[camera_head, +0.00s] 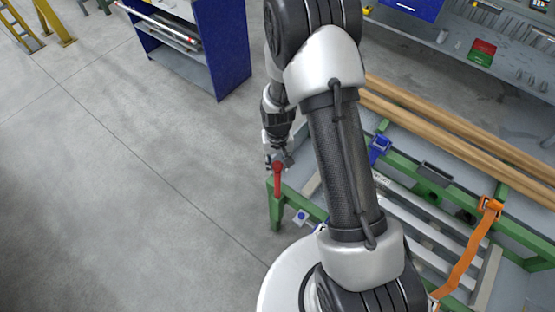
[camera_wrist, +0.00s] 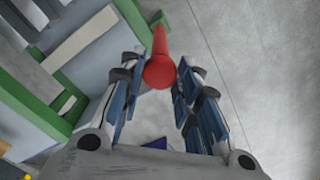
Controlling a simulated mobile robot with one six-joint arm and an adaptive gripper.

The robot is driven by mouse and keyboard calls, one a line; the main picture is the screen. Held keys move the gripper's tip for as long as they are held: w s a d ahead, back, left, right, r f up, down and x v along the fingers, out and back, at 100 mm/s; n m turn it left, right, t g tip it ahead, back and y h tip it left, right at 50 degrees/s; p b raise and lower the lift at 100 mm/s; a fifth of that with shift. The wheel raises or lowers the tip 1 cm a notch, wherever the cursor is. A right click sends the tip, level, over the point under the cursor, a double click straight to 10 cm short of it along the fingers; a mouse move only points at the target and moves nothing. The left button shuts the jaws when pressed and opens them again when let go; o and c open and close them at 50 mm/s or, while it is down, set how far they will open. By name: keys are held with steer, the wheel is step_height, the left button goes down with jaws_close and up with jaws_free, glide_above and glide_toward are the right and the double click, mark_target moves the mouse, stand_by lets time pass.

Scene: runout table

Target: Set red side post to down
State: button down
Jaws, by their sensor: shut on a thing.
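The red side post (camera_head: 278,182) is at the near-left corner of the green-framed runout table (camera_head: 275,211). In the head view it hangs below my gripper (camera_head: 277,160) along the table's end. In the wrist view the red post (camera_wrist: 159,70) shows its rounded end between the fingertips of my gripper (camera_wrist: 163,78), with its shaft running away toward the top. My gripper is shut on this end. The post's lower mount is hard to make out.
Wooden beams (camera_head: 450,120) lie along the table's far side. A blue clamp (camera_head: 379,148) and an orange strap (camera_head: 463,258) are on the table. A blue cabinet (camera_head: 222,55) stands behind. The floor (camera_head: 110,200) left of the table is clear.

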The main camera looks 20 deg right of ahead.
mark_target(278, 186)
step_height(278, 186, down, 17)
steer(key=b, duration=1)
steer(key=shift+r, duration=0.15)
steer(key=shift+s, duration=0.15)
steer(key=shift+f, duration=0.2)
steer(key=c, duration=1.6)
jaws_free()
steer(key=shift+o, duration=2.1)
steer(key=shift+r, duration=0.15)
step_height(278, 186, up, 12)
steer(key=shift+f, duration=0.1)
